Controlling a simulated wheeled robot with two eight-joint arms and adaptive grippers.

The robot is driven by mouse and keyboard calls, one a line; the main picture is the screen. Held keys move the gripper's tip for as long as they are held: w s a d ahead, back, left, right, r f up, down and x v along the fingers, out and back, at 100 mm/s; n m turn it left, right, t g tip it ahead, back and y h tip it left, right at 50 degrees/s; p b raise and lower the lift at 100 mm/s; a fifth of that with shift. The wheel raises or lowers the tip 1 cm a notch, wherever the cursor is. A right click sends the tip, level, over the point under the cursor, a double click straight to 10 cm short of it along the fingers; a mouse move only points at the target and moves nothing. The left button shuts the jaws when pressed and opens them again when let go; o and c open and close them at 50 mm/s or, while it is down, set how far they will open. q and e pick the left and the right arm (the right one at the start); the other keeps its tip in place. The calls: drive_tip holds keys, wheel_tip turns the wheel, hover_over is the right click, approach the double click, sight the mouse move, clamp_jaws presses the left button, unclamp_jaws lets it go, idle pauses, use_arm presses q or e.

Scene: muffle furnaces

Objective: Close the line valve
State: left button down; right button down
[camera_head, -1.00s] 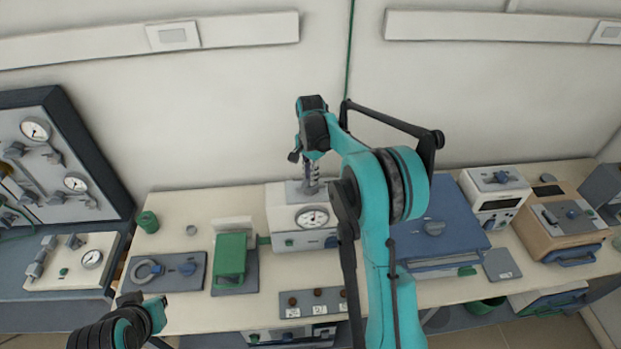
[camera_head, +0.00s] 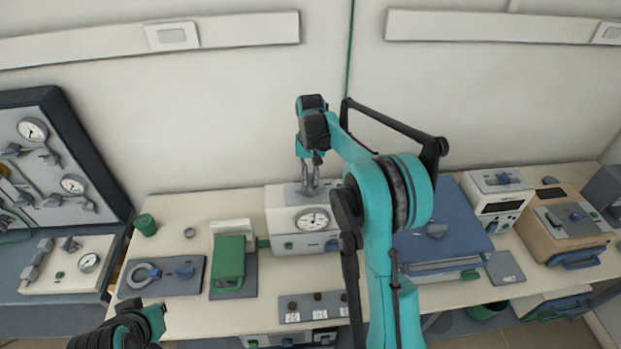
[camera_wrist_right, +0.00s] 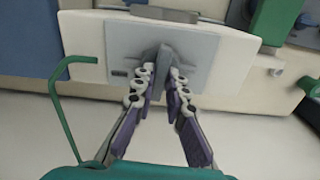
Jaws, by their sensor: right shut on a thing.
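The line valve's grey handle (camera_wrist_right: 165,60) stands on a grey plate (camera_wrist_right: 203,50) in the right wrist view. In the head view this plate is on top of a white box with a round gauge (camera_head: 312,219). My right gripper (camera_wrist_right: 162,80) points down at the box top, with its purple-backed fingers on either side of the handle, shut on it. In the head view the right gripper (camera_head: 310,187) hides most of the handle. My left gripper (camera_head: 155,318) is at the lower left, low and away from the box; its jaws are not clear.
A green press-like device (camera_head: 230,262) stands left of the box, and a blue case (camera_head: 450,222) is to its right, partly behind my right arm. A panel with gauges (camera_head: 55,165) stands far left. A row of knobs (camera_head: 318,305) lies in front.

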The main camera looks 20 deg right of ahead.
sight(311, 180)
drive_tip(key=shift+n, duration=0.6)
drive_tip(key=c, duration=1.5)
unclamp_jaws()
drive_tip(key=shift+c, duration=0.2)
wheel_tip(311, 180, up, 12)
